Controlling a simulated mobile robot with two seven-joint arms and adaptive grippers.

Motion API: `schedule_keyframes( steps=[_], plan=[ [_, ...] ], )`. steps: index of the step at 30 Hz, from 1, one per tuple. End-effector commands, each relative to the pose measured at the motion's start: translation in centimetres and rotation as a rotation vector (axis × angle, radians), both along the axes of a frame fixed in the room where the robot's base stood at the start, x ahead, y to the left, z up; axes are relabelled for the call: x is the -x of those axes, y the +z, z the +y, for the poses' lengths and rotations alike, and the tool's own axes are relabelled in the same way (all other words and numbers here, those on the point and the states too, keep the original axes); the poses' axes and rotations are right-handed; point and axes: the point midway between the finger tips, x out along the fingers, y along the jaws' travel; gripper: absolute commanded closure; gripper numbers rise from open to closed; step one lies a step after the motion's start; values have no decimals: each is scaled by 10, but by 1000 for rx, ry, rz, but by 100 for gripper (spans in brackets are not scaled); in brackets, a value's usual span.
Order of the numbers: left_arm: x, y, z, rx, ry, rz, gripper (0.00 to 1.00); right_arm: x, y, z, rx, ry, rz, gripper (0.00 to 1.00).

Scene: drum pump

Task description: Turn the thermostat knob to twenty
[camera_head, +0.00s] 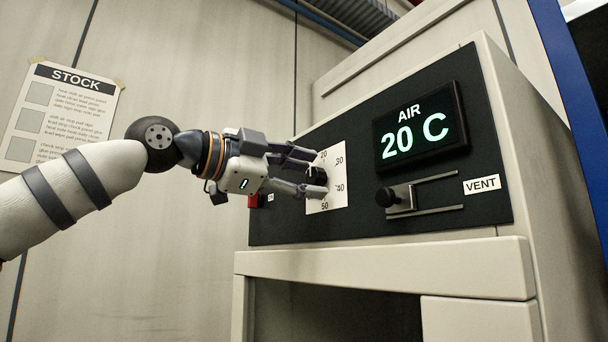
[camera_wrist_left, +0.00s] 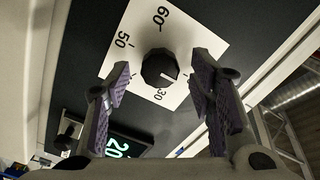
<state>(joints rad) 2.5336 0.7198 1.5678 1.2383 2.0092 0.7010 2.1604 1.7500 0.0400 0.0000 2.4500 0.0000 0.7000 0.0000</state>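The thermostat knob (camera_wrist_left: 160,68) is a black faceted knob on a white square dial plate (camera_head: 341,188) marked with numbers. In the wrist view a pale line on it points down and right, to the side of the 30 towards the right finger; the 20 is not visible there. My left gripper (camera_head: 318,173) is at the dial, its fingers on either side of the knob. In the wrist view the left gripper (camera_wrist_left: 160,100) is open, with gaps between both purple pads and the knob. In the head view the fingers partly hide the knob. My right gripper is out of view.
A display (camera_head: 418,130) reads AIR 20 C. Below it a black vent slider knob (camera_head: 386,197) sits on rails beside a VENT label (camera_head: 482,185). A red part (camera_head: 254,201) shows left of the dial. A STOCK sheet (camera_head: 62,115) hangs on the wall.

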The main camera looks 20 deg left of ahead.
Motion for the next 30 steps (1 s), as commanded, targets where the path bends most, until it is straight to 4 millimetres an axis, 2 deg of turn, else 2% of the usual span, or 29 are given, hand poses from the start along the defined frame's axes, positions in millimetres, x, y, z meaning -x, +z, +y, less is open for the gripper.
schedule_keyframes(
  steps=[8,18,21,25,30],
  plan=[
    [5,1,5,0,1,-1,51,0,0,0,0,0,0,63],
    [73,1,57,2,2,-3,51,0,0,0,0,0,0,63],
    [86,1,67,1,1,-1,51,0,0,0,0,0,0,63],
    [94,0,73,0,-1,-1,51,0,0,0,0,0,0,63],
    [95,0,74,-1,-1,0,51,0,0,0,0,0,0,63]
  ],
)
